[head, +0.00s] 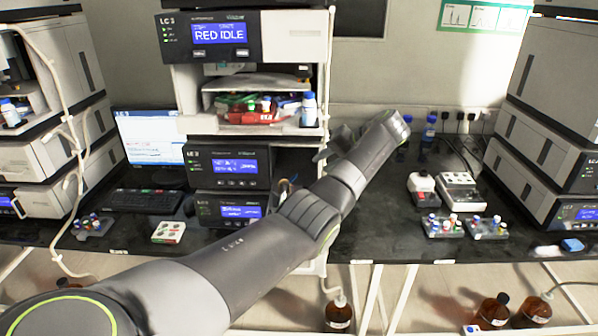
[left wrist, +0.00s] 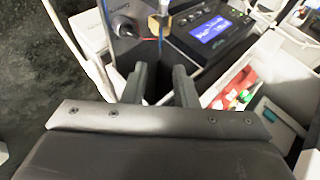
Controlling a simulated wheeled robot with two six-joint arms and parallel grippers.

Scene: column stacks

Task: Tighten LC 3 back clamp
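The LC 3 stack (head: 288,45) stands at centre in the head view, its top display reading RED IDLE. My left arm reaches across in front of it. My left gripper (head: 328,150) is at the stack's right side, mostly hidden behind my wrist. In the left wrist view, my left gripper (left wrist: 162,82) has two dark fingers apart with nothing clearly between them. Just beyond the fingertips are a small brass-coloured fitting (left wrist: 154,27) and a round black knob (left wrist: 122,26) on a dark face. I cannot tell which is the back clamp. My right gripper is not in view.
Vial racks (head: 445,227) and a small white instrument (head: 460,192) sit on the black bench to the right. A keyboard (head: 145,201) and monitor (head: 150,137) are left of the stack. Another stack (head: 545,155) stands far right. Brown bottles (head: 338,312) are below the bench.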

